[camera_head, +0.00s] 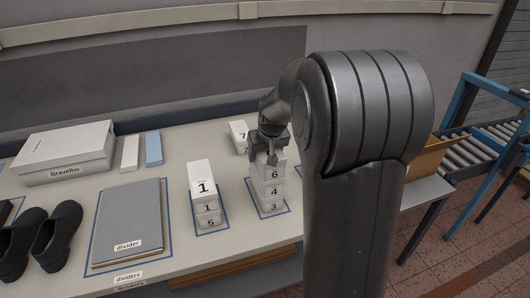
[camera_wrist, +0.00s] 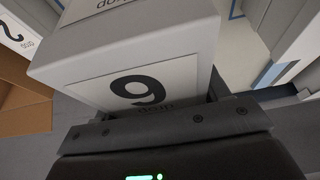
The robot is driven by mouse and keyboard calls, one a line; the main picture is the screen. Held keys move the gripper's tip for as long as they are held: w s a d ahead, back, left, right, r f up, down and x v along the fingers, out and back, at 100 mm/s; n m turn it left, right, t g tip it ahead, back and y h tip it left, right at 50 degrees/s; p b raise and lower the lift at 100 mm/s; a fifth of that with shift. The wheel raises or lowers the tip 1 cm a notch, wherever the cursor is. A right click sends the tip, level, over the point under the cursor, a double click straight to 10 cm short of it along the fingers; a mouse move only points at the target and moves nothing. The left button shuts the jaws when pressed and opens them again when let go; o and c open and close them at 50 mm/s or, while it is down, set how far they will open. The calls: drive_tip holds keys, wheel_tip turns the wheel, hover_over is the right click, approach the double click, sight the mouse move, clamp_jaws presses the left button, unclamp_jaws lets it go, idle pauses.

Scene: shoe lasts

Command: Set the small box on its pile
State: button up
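My gripper (camera_head: 270,157) is over the right-hand pile, at its top box. That white small box, marked 6 (camera_head: 275,174), sits in line above box 4 (camera_head: 273,191) and box 3 (camera_head: 272,207), inside a blue outline. In the wrist view box 6 (camera_wrist: 140,75) fills the middle, its number upside down, close against the dark gripper body. The fingers are mostly hidden, so I cannot tell whether they grip the box. To the left, another pile has a taller box marked 1 (camera_head: 202,182) over boxes 1 (camera_head: 207,208) and 5 (camera_head: 209,223).
A cardboard carton (camera_head: 430,155) and roller conveyor (camera_head: 490,140) are at right.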

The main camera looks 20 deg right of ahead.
drive_tip(key=o, duration=0.3)
drive_tip(key=shift+o, duration=0.2)
drive_tip(key=v, duration=1.1)
drive_tip(key=shift+w, duration=0.15)
drive_tip(key=shift+s+r, duration=0.35)
drive_tip(key=shift+r, duration=0.3)
drive_tip(key=s+a+f, duration=0.1)
drive_tip(key=s+a, duration=0.3)
drive_tip(key=s, duration=0.9)
drive_tip(key=s+a+f+t, duration=0.1)
drive_tip(key=s+a, duration=0.3)
drive_tip(key=s, duration=0.9)
drive_tip(key=shift+o, duration=0.5)
drive_tip(key=shift+r, duration=0.1)
